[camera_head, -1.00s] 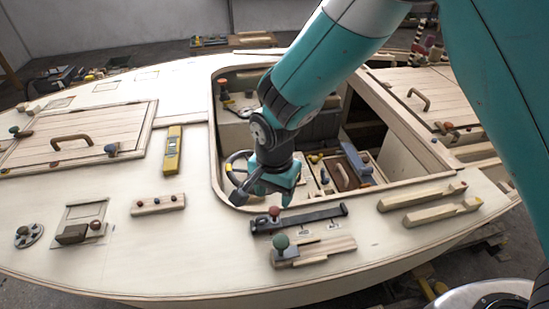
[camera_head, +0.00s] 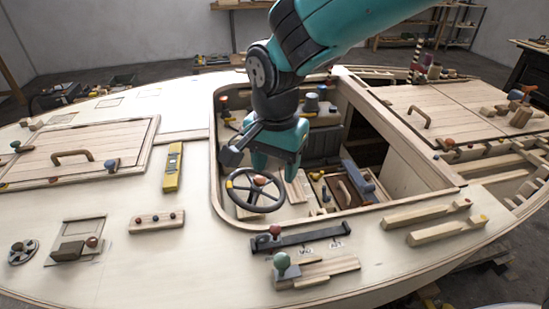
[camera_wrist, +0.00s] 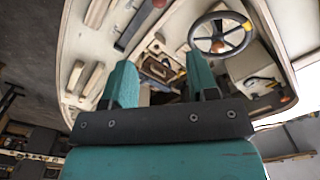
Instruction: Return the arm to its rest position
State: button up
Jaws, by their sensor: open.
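My gripper (camera_head: 272,160) hangs at the end of my teal and black arm, above the open cockpit of the plywood hull. In the wrist view its two teal fingers (camera_wrist: 162,88) stand apart with nothing between them. In the head view it shows just above and behind the steering wheel (camera_head: 256,190); whether it touches the wheel I cannot tell, though the wrist view shows the wheel (camera_wrist: 221,34) beyond the right finger.
The cockpit rim (camera_head: 216,150) surrounds the opening. Levers with a red knob (camera_head: 275,230) and a green knob (camera_head: 281,261) stand on the near deck. A yellow level (camera_head: 173,168) lies left of the cockpit. A hatch (camera_head: 75,152) with a handle is further left. Space above the deck is clear.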

jog(key=s+d+r+n+y, duration=0.2)
jog(key=s+d+r+n, duration=0.2)
jog(key=s+n, duration=0.3)
jog(key=s+d+r+n+y, duration=0.2)
jog(key=s+d+n, duration=0.4)
jog(key=s, duration=0.4)
jog(key=shift+s+d+r+n, duration=0.25)
jog(key=shift+d+r+n, duration=0.15)
jog(key=shift+r, duration=0.5)
